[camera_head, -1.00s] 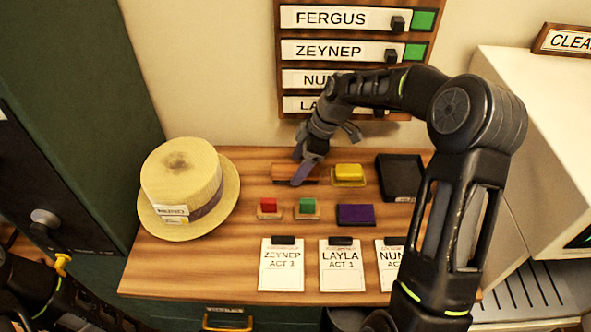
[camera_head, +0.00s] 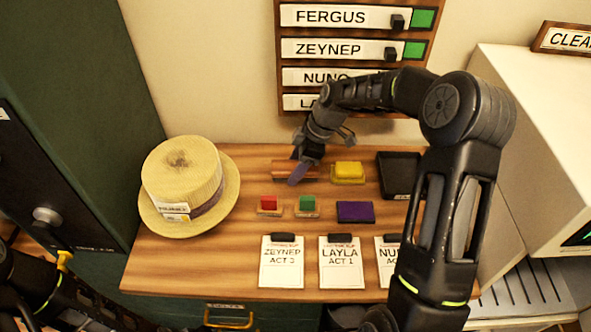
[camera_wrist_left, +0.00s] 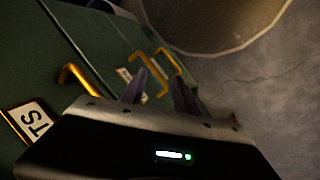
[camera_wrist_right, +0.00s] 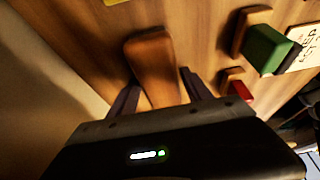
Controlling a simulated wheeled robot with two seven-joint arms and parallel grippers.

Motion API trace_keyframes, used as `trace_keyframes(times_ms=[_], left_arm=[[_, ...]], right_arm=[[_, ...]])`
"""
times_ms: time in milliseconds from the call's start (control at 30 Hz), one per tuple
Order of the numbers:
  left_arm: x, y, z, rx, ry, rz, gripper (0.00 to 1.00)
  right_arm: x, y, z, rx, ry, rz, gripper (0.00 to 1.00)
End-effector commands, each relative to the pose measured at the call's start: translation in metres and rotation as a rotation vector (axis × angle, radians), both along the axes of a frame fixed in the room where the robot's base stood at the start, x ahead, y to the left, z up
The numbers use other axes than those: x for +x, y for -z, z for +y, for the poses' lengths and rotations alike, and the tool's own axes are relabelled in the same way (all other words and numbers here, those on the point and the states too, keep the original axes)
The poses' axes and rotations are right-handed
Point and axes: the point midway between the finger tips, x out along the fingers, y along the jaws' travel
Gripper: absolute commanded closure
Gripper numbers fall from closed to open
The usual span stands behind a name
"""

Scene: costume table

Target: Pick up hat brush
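The hat brush, with a reddish-brown wooden body (camera_head: 283,170), lies at the back of the wooden table, partly hidden by my right gripper in the head view. In the right wrist view the brush (camera_wrist_right: 153,62) runs between the two fingers. My right gripper (camera_wrist_right: 160,98) is open, with one finger on each side of the brush; I cannot tell whether they touch it. It also shows in the head view (camera_head: 297,176). My left gripper (camera_wrist_left: 160,88) is open and empty, low beside the green cabinet drawers, away from the brush.
A straw hat (camera_head: 180,185) stands at the table's left. Red (camera_head: 269,203) and green (camera_head: 307,203) blocks, a yellow block (camera_head: 348,171), a purple pad (camera_head: 355,212) and a black tray (camera_head: 398,172) lie close by. Name cards (camera_head: 282,265) line the front edge.

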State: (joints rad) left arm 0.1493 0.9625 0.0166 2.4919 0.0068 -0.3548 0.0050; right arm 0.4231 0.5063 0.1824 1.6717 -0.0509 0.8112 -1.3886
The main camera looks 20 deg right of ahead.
Motion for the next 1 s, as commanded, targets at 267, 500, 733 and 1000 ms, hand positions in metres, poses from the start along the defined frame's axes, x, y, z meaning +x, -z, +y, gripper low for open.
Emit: trace_keyframes(times_ms=[267, 500, 733, 1000], left_arm=[[0.0001, 0.0000, 0.0000, 0.000, 0.000, 0.000, 0.64], [0.0001, 0.0000, 0.0000, 0.000, 0.000, 0.000, 0.64], [0.0001, -0.0001, 0.0001, 0.000, 0.000, 0.000, 0.64], [0.0001, 0.0000, 0.0000, 0.000, 0.000, 0.000, 0.64]], right_arm=[[0.0000, -0.0001, 0.0000, 0.000, 0.000, 0.000, 0.66], [0.0001, -0.0001, -0.0001, 0.000, 0.000, 0.000, 0.85], [0.0002, -0.0004, 0.0000, 0.000, 0.000, -0.001, 0.99], [-0.0004, -0.0019, 0.0003, 0.000, 0.000, -0.001, 0.99]])
